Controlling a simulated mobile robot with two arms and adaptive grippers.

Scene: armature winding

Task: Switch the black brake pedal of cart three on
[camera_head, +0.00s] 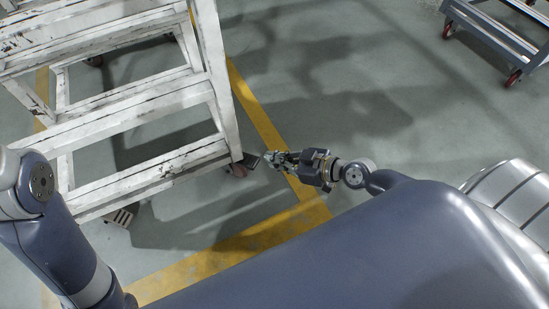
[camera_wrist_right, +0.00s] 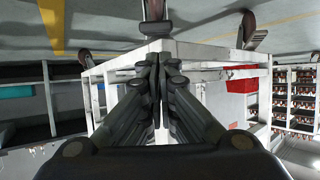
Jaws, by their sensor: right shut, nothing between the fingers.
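The white worn metal cart (camera_head: 150,125) stands at the left in the head view. At its near right corner is a caster wheel (camera_head: 238,171) with a small black brake pedal (camera_head: 251,160). My right gripper (camera_head: 268,158) is low by the floor, just right of this pedal. Its fingers are shut and empty, with the tips (camera_wrist_right: 156,60) pointing at the caster and its dark pedal (camera_wrist_right: 155,27) in the right wrist view. I cannot tell whether the tips touch the pedal, or whether it is pressed. My left gripper is out of view.
Another black pedal (camera_head: 121,217) shows at the cart's near left corner. Yellow floor lines (camera_head: 255,112) run beside the cart. Another cart (camera_head: 500,35) stands at the upper right. The grey floor between the carts is clear. The wrist view also shows a red bin (camera_wrist_right: 241,78) and shelves (camera_wrist_right: 293,100).

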